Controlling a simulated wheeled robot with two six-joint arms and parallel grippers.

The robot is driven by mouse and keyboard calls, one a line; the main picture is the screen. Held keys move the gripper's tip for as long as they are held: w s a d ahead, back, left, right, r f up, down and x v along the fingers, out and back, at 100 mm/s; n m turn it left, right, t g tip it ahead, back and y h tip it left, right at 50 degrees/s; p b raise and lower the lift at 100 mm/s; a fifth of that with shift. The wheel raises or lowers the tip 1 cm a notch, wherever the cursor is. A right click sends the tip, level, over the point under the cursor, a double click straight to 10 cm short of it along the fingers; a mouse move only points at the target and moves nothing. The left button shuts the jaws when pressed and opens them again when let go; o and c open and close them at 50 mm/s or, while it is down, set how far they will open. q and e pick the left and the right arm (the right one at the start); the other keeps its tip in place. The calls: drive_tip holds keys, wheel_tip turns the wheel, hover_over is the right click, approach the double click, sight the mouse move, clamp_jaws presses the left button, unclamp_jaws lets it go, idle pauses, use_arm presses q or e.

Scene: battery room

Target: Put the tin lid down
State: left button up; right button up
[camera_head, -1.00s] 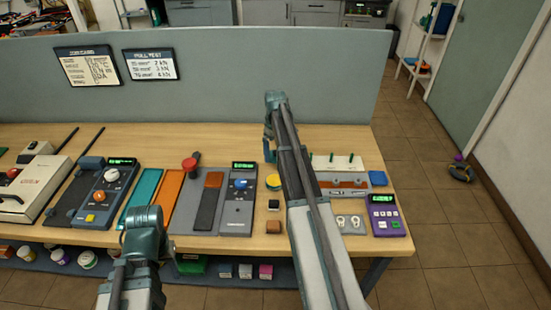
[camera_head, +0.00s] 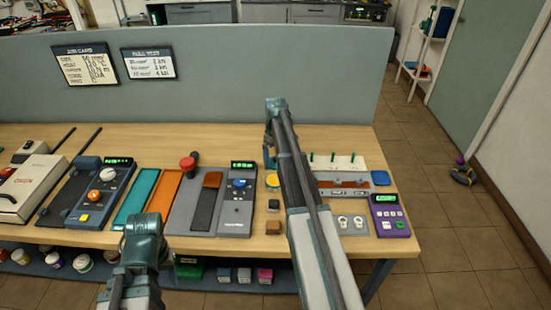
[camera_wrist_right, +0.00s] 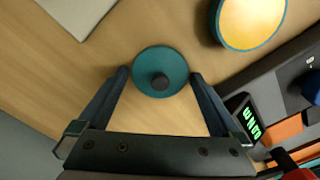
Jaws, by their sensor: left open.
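The tin lid (camera_wrist_right: 146,66) is a teal disc with a dark knob in the right wrist view. It is level with my right gripper's fingertips (camera_wrist_right: 160,76), which meet its rim on both sides. The gripper is shut on it, low over the wooden bench. Whether the lid touches the wood I cannot tell. My left gripper (camera_head: 143,222) is open and empty at the bench's front.
A grey tester with a green display (camera_head: 236,205) stands left of the tin. A rack with green pegs (camera_head: 343,188) and a purple meter (camera_head: 389,215) are to the right of my right arm. A grey divider (camera_head: 230,80) closes the bench's back. Bare wood (camera_head: 235,143) lies behind the tester.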

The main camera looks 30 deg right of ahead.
sight(275, 158)
drive_tip(key=shift+r, duration=0.1)
wheel_tip(275, 158, up, 12)
drive_tip(key=p, duration=1.2)
drive_tip(key=s+a, duration=0.6)
drive_tip(key=a, duration=0.6)
drive_tip(key=s+a, duration=0.5)
drive_tip(key=a, duration=0.6)
drive_tip(key=s+a+n+h, duration=0.1)
drive_tip(key=s+a, duration=1.3)
drive_tip(key=s, duration=0.2)
drive_tip(key=shift+s, duration=0.25)
